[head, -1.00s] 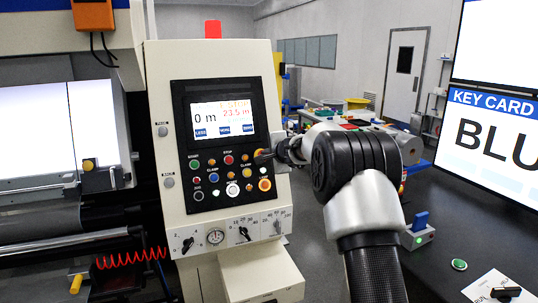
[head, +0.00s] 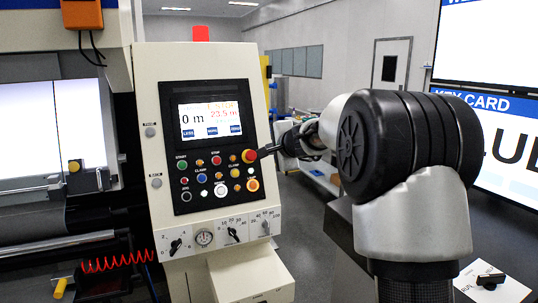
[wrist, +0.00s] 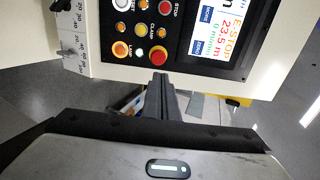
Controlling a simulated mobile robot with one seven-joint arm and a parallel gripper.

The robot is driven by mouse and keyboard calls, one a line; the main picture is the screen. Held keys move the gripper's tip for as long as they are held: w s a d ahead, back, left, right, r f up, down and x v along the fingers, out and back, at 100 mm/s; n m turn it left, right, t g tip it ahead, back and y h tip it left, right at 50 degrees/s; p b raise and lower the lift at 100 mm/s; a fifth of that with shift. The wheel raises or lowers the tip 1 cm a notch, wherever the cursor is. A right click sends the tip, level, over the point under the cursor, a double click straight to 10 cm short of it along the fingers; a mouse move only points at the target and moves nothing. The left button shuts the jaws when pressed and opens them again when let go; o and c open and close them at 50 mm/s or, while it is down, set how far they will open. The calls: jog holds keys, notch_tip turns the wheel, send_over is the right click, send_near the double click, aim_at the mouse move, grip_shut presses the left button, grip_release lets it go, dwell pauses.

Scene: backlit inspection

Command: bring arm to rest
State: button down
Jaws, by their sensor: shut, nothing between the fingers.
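My gripper (head: 264,153) is shut and empty, at the right edge of the control panel (head: 218,148). In the head view its dark tips overlap the panel's edge beside a red button (head: 249,156).
The panel's screen (head: 212,118) shows "E-STOP" and "23.5 m" in the wrist view. A large key card display (head: 495,120) stands close on the right, above a dark bench. A white sheet with a black knob (head: 491,281) lies there. Open floor (head: 308,230) shows between panel and bench.

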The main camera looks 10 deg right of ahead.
jog(key=shift+s+r, duration=0.1)
jog(key=shift+s, duration=0.1)
jog(key=s+a+r+n+g+y+p, duration=0.15)
jog(key=s+a+n, duration=0.3)
jog(key=s, duration=0.65)
jog(key=s+a+r+n+g, duration=0.2)
jog(key=s+a+n, duration=0.25)
jog(key=s, duration=0.65)
jog(key=s+d+f+n+g+h, duration=0.1)
jog(key=s+d+f+n, duration=0.1)
jog(key=s, duration=0.6)
jog(key=s+d+f+n+g+h, duration=0.1)
jog(key=s+d+f+n+g, duration=0.1)
jog(key=s+f, duration=0.3)
jog(key=s+d+f+n+g+h+p, duration=0.1)
jog(key=s+d+f+n+h, duration=0.1)
jog(key=s, duration=1.1)
jog(key=shift+d+f+n, duration=0.25)
jog(key=shift+f+n, duration=0.15)
jog(key=shift+f, duration=0.4)
